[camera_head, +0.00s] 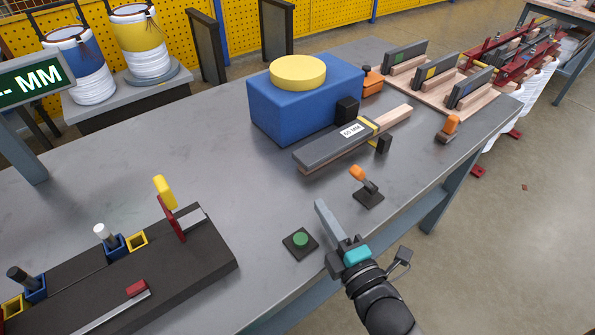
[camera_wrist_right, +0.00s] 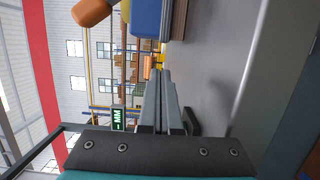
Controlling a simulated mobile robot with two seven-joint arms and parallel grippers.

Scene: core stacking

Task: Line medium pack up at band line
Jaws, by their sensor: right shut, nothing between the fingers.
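My right gripper (camera_head: 322,207) is shut and empty, above the table's front edge beside the green button. Its closed fingers also show in the wrist view (camera_wrist_right: 164,95). No label shows which is the medium one. A dark gauge bed (camera_head: 325,148) with an "MM" label lies before the blue machine (camera_head: 290,105); a yellow band line (camera_head: 370,124) crosses it. My left gripper is out of view.
An orange-tipped lever (camera_head: 367,190) and a green button (camera_head: 300,240) stand near my right gripper. A black fixture (camera_head: 190,270) with blue and yellow sockets fills the front left. The grey table (camera_head: 240,185) is clear between fixture and machine.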

